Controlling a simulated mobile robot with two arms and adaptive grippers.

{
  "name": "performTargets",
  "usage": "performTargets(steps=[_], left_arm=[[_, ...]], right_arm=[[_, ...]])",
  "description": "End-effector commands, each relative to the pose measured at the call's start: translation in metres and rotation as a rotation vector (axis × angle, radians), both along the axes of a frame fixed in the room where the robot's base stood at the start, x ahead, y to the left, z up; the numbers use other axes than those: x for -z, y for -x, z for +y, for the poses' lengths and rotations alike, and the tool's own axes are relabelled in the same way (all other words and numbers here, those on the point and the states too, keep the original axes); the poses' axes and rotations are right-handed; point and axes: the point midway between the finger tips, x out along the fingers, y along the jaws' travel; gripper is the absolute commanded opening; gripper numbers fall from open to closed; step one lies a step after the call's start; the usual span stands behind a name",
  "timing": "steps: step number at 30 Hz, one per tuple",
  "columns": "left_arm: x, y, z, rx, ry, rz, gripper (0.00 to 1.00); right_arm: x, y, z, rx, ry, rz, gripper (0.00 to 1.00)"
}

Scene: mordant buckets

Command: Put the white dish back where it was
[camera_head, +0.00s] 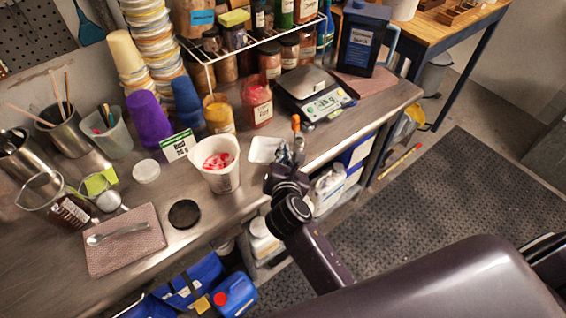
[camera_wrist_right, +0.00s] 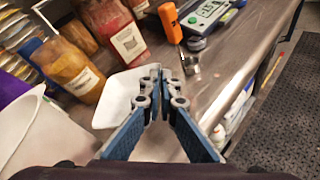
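The white dish (camera_head: 265,149) is a small shallow square dish over the front part of the steel counter, just right of a white bucket (camera_head: 226,181) with red and white contents. It also shows in the right wrist view (camera_wrist_right: 114,103). My right gripper (camera_head: 284,156) is at the dish's right side. In the wrist view its blue fingers (camera_wrist_right: 162,76) are nearly together at the dish's right edge and look shut on its rim. The fingers hide part of that edge. I cannot tell whether the dish touches the counter. My left gripper is not in view.
A scale (camera_head: 315,96) stands behind on the right. An orange-handled tool (camera_head: 296,124) is just beyond the gripper. Red (camera_head: 257,102) and yellow (camera_head: 218,114) jars stand behind the dish. A green-edged sign (camera_head: 178,146) is behind the bucket. The counter's front edge is close.

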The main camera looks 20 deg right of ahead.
Motion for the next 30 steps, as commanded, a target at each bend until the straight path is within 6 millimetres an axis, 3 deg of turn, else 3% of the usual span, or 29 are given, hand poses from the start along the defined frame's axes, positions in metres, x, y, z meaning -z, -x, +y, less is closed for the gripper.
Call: performTargets(steps=[12,24,28,30], left_arm=[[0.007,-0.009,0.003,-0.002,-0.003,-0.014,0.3],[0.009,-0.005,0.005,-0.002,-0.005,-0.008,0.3],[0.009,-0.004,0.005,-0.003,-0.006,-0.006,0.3],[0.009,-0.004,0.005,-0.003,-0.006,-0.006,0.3]], right_arm=[[0.049,0.0,0.0,0.001,0.0,0.0,0.0],[0.055,0.0,0.0,0.0,0.001,0.001,0.0],[0.054,0.0,0.0,0.001,0.001,0.0,0.12],[0.054,0.0,0.0,0.001,0.001,0.0,0.12]])
